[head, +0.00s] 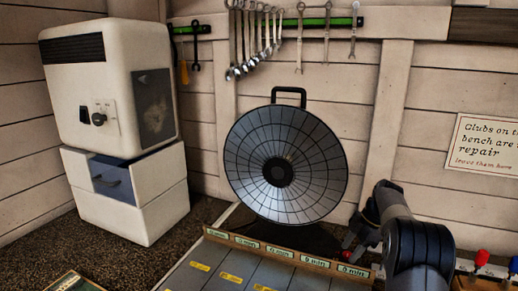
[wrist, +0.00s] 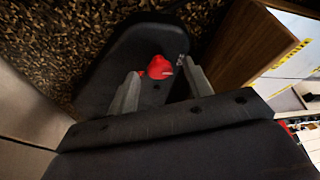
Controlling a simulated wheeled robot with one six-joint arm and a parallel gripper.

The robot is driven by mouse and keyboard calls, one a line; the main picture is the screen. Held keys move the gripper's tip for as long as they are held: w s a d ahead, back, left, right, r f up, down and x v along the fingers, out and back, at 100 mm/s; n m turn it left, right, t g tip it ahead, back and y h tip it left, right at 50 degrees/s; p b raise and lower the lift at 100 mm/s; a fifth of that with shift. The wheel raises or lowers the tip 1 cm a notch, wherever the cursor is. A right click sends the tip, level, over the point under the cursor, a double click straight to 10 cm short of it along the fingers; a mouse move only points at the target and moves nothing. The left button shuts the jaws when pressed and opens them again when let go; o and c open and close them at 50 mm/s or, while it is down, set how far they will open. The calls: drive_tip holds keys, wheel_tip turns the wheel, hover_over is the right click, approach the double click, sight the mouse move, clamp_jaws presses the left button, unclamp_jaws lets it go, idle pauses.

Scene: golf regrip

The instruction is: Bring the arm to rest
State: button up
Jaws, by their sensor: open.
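My gripper (wrist: 161,70) is open in the wrist view, with one grey finger on each side of the picture's middle. A red knob-like part (wrist: 160,67) on a dark, rounded, elongated base (wrist: 125,62) shows between the fingertips. I cannot tell whether it lies between the fingers or just beyond them, and no contact is clear. In the head view my arm (head: 415,235) reaches in at the lower right, bent down toward the bench. Its end is mostly hidden there, beside small red parts (head: 347,254).
A round silver dish (head: 315,165) with a handle stands behind the bench, left of my arm. A tray (head: 225,270) with labelled lanes lies in front of it. A white cabinet (head: 120,85) stands at the left. Red and blue items (head: 482,258) are at the far right.

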drive_tip(key=m+t+b, duration=0.1)
drive_tip(key=m, duration=0.1)
drive_tip(key=m+t+b, duration=0.1)
drive_tip(key=m, duration=0.1)
drive_tip(key=m+b, duration=0.2)
drive_tip(key=m, duration=0.1)
drive_tip(key=shift+s+a+f+t+h, duration=0.1)
drive_tip(key=shift+s+t+h, duration=0.2)
drive_tip(key=shift+t+h, duration=0.1)
drive_tip(key=m+t+h+b, duration=0.1)
drive_tip(key=m, duration=0.3)
drive_tip(key=shift+s+a, duration=0.1)
drive_tip(key=shift+s, duration=0.05)
drive_tip(key=shift+a+m+t+h+b, duration=0.1)
drive_tip(key=shift+m+t+h+b, duration=0.3)
drive_tip(key=shift+m, duration=1.1)
